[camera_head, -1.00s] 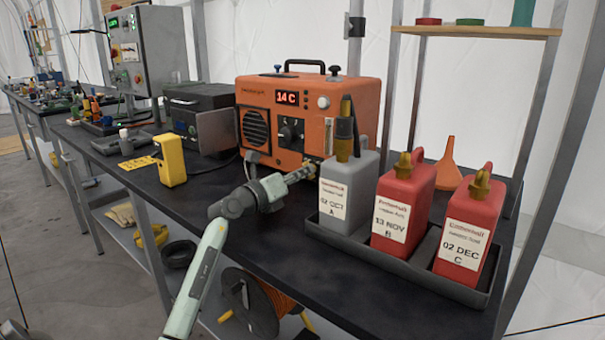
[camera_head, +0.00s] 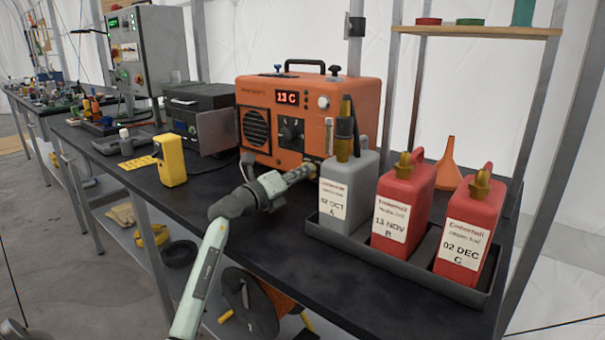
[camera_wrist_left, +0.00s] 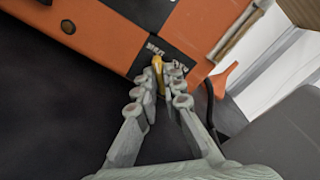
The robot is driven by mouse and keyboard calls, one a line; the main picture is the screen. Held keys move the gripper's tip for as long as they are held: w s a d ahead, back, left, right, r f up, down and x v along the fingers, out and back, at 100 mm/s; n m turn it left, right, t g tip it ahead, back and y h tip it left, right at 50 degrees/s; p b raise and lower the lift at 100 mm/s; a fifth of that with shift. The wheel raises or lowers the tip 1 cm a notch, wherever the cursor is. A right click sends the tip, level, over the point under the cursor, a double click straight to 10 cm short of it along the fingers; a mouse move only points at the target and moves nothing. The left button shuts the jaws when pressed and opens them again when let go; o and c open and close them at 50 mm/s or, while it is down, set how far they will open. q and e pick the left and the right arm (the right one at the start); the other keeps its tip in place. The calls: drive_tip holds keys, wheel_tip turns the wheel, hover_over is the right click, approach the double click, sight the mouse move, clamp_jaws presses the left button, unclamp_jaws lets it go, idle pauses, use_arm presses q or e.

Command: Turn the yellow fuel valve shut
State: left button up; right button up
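The orange heater (camera_head: 350,90) stands on the dark bench, its display reading 13 C. The yellow fuel valve (camera_wrist_left: 158,68) is at the heater's lower front edge, by a dark label with pale lettering too small to read. My left gripper (camera_wrist_left: 161,80) points at the heater with its fingertips on either side of the valve's handle. Only a narrow gap shows between the fingers, and I cannot tell whether both press on the handle. In the head view my left gripper (camera_head: 310,168) reaches the heater's lower right corner and mostly hides the valve. My right gripper is not in view.
A grey can (camera_head: 343,200) and two red cans (camera_head: 403,212) (camera_head: 467,230) stand in a dark tray (camera_head: 420,272), close right of my left gripper. An orange funnel (camera_head: 446,172) stands behind. A yellow device (camera_head: 171,160) is to the left. The bench front is clear.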

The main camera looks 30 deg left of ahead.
use_arm(q)
drive_tip(key=o, duration=0.4)
drive_tip(key=shift+o, duration=0.2)
drive_tip(key=s, duration=0.8)
drive_tip(key=s+a, duration=0.1)
drive_tip(key=s, duration=0.3)
drive_tip(key=shift+f, duration=0.1)
